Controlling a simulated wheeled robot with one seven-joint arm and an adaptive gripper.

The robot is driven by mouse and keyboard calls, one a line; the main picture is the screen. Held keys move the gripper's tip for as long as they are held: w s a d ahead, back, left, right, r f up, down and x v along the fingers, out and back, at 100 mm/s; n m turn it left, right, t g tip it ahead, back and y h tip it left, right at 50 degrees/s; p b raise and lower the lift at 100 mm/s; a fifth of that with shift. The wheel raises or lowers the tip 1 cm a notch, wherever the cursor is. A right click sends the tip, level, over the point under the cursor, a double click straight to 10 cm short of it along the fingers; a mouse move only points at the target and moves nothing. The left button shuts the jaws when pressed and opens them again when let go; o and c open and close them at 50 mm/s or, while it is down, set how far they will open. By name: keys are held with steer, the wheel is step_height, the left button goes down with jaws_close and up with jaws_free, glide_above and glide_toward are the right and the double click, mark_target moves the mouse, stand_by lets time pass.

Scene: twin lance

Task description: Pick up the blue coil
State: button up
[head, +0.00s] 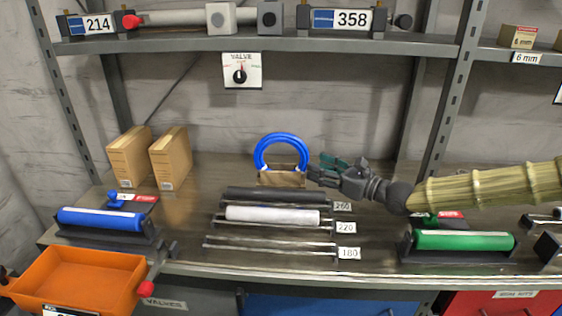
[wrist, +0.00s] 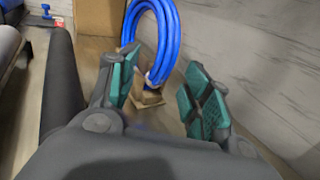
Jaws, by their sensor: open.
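The blue coil (head: 281,137) is a ring of several blue turns standing upright in a brown block-like holder (head: 283,179) at the back of the bench. White bands show on the coil near the holder. My gripper (head: 328,169) is just to the right of the coil in the head view. In the wrist view the blue coil (wrist: 166,38) is ahead, its lower part between the lines of the two green-padded fingers of my gripper (wrist: 163,92). The fingers are apart, with nothing between the pads that I can make out. Whether a finger touches the coil I cannot tell.
Two cardboard boxes (head: 168,157) stand left of the coil. Dark and white rollers (head: 272,215) lie in front of it. A blue roller (head: 100,218) and orange bin (head: 79,277) are at left, a green roller (head: 464,241) at right. A shelf (head: 260,44) runs above.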

mark_target(304, 163)
steer(key=shift+b+x, duration=0.45)
steer(key=shift+x, duration=2.7)
steer(key=shift+w+d+r, duration=0.1)
steer(key=shift+w+r, duration=0.05)
steer(key=shift+r, duration=0.1)
jaws_close()
